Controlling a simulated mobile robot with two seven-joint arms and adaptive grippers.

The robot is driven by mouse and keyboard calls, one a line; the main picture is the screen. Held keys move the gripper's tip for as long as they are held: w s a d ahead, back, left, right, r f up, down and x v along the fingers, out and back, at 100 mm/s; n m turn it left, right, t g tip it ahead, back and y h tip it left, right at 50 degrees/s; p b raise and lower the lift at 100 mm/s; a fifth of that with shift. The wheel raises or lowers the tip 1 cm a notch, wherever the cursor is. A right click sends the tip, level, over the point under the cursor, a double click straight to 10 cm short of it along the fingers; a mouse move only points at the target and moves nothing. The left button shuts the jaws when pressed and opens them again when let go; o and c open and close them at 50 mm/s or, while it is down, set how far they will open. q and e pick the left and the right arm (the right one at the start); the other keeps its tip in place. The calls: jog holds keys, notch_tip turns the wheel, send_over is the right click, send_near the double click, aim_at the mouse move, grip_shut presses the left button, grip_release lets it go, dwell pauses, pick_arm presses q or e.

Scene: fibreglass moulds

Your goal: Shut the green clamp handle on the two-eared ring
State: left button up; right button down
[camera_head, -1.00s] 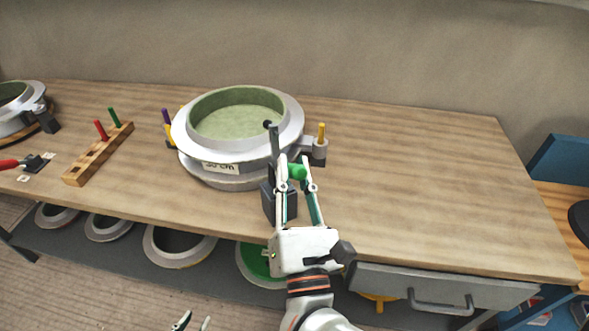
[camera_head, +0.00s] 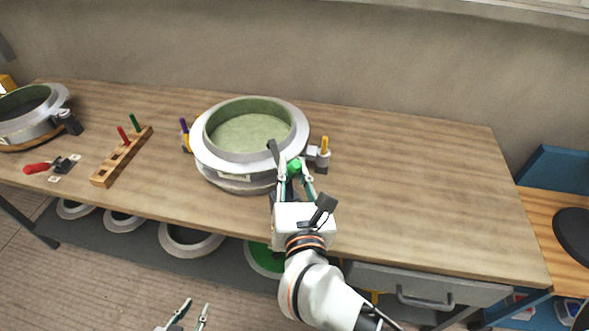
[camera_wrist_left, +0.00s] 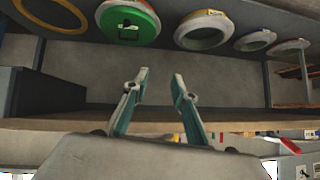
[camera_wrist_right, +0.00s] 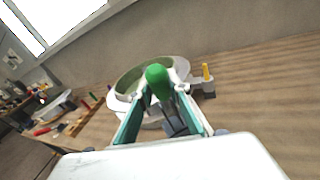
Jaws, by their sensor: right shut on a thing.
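The two-eared ring (camera_head: 205,160) is a pale grey ring mould with a green inside, standing on the bench. Its right ear (camera_head: 317,155) carries a yellow-topped pin (camera_head: 325,145); the left ear is mostly hidden. The green clamp handle (camera_head: 294,166) is at the ring's front right. My right gripper (camera_head: 294,174) is shut on it; the right wrist view shows the green knob (camera_wrist_right: 157,76) between the fingers. A dark clamp part (camera_head: 273,151) stands just left of the fingers. My left gripper (camera_head: 193,310) is open and empty, low in front of the bench.
A wooden block (camera_head: 122,157) with red and green pegs stands left of the ring. A red-handled tool (camera_head: 40,167) and another ring mould (camera_head: 60,108) are further left. Several rings lie on the lower shelf (camera_head: 110,236). The bench right of the ring is clear.

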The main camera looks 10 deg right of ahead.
jog(key=shift+w+r, duration=0.1)
jog(key=shift+r, duration=0.1)
jog(key=c, duration=1.9)
grip_release()
pick_arm(q)
jog(key=shift+w+d+r, duration=0.35)
jog(key=shift+d+r, duration=0.1)
pick_arm(e)
jog(key=shift+f, duration=0.1)
pick_arm(q)
jog(key=shift+a, duration=0.1)
